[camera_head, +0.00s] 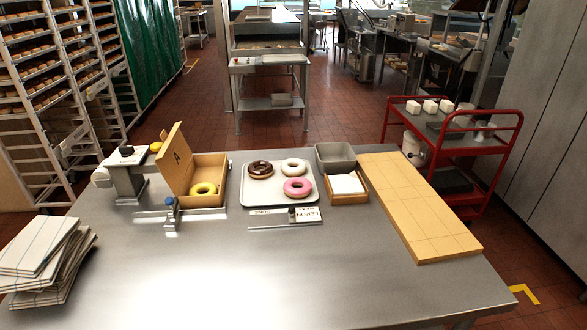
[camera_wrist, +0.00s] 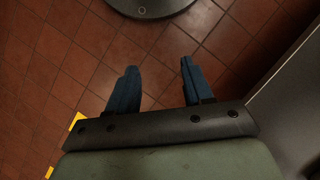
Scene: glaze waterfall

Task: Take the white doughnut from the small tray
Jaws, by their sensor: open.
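The white doughnut (camera_head: 284,168) lies at the back right of the small light tray (camera_head: 252,198) on the steel table. A dark chocolate doughnut (camera_head: 251,171) lies to its left, and a pink doughnut (camera_head: 288,190) lies just in front of it. My gripper (camera_wrist: 158,68) shows only in the wrist view, open and empty, with its two blue fingers apart above the red tiled floor. It is away from the tray and doughnuts, which do not show in that view.
An open cardboard box (camera_head: 210,168) with a yellow doughnut (camera_head: 196,190) stands left of the tray. A grey bin (camera_head: 336,152), a wooden box with white sheets (camera_head: 362,194) and a wooden board (camera_head: 415,205) stand right. A LEMON card (camera_head: 310,215) lies in front. The table's front middle is clear.

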